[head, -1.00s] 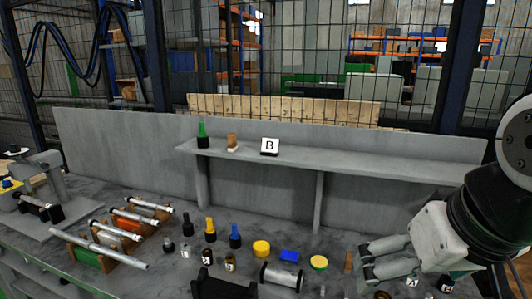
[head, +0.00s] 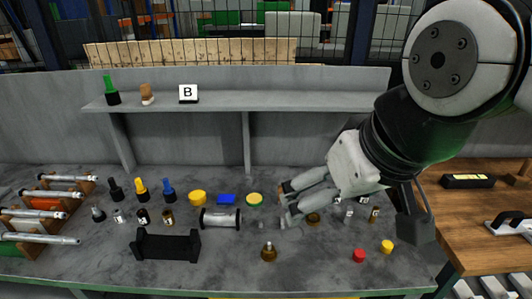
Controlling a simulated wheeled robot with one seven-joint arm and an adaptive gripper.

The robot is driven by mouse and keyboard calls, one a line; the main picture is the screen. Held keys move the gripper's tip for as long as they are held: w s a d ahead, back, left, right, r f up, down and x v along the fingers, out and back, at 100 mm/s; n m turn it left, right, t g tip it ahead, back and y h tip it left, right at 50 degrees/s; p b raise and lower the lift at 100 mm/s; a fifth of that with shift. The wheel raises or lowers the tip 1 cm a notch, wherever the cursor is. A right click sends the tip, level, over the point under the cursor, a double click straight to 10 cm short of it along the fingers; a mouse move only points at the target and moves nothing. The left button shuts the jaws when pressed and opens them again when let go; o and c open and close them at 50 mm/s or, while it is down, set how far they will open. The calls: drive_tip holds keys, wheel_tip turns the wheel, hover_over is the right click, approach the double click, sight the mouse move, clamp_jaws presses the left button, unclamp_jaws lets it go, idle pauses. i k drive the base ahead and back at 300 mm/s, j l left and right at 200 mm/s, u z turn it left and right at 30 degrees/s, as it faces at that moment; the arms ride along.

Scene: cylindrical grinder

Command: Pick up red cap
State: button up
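The red cap (head: 359,255) lies on the grey bench near its front right corner, just left of a small yellow cap (head: 387,246). My gripper (head: 283,206) is above the middle-right part of the bench, up and to the left of the red cap in the picture. Its two pale fingers point left and are spread apart. I see nothing held between them. The arm comes in from the upper right and hides part of the bench behind it.
Small bottles (head: 313,218) stand under and beside my gripper. A brown bottle (head: 268,252) stands at the front. A black holder (head: 166,246) and a metal cylinder (head: 220,218) lie to the left. A shelf (head: 240,103) runs behind. A wooden table (head: 475,220) adjoins at right.

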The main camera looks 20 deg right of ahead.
sight(359, 255)
drive_tip(key=z, duration=0.85)
drive_tip(key=l+u, duration=0.25)
drive_tip(key=l, duration=0.2)
